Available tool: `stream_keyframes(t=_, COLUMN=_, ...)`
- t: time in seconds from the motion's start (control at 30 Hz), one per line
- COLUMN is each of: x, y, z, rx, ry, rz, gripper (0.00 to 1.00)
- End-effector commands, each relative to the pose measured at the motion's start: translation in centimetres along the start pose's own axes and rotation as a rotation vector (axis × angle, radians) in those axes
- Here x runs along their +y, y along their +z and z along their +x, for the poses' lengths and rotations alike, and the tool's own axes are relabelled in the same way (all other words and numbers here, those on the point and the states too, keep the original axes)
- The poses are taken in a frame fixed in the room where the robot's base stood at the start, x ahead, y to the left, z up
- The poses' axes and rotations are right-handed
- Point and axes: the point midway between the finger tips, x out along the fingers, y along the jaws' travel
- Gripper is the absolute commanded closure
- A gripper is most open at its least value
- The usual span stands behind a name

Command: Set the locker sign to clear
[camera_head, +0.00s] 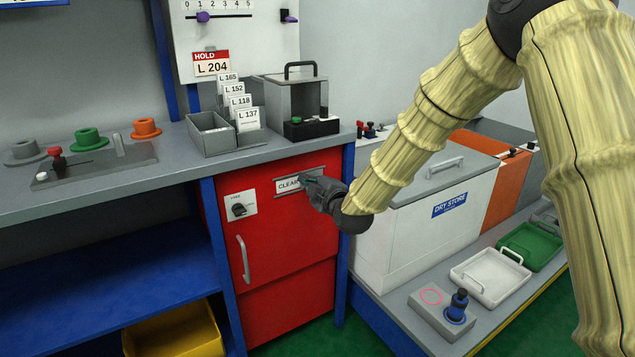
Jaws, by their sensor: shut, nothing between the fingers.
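The red locker (285,235) stands under the grey counter. Its sign (288,184) is a strip in a frame near the top of the door, and the visible left part reads "CLEAR". My gripper (308,183) is at the right part of the sign and hides the rest of it. It is shut with nothing held. I cannot tell whether the fingertips touch the sign. A white plate with a dark knob (239,210) is on the door, left of the sign. A light door handle (243,258) is below the knob.
The counter (180,170) overhangs just above the sign and carries a card box (211,136) and a grey case (295,100). A white "DRY STORE" chest (425,225) stands close to the right. A yellow bin (175,330) sits low at left.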

Motion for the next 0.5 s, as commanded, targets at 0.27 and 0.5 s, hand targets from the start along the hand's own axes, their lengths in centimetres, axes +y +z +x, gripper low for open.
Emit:
stream_keyframes(t=0.27, x=0.1, y=0.1, z=-0.1, rx=-0.003, ry=0.002, rz=0.000, gripper=1.00)
stream_keyframes(t=0.5, x=0.4, y=-1.7, z=-0.2, rx=-0.001, ry=0.002, rz=-0.003, gripper=1.00)
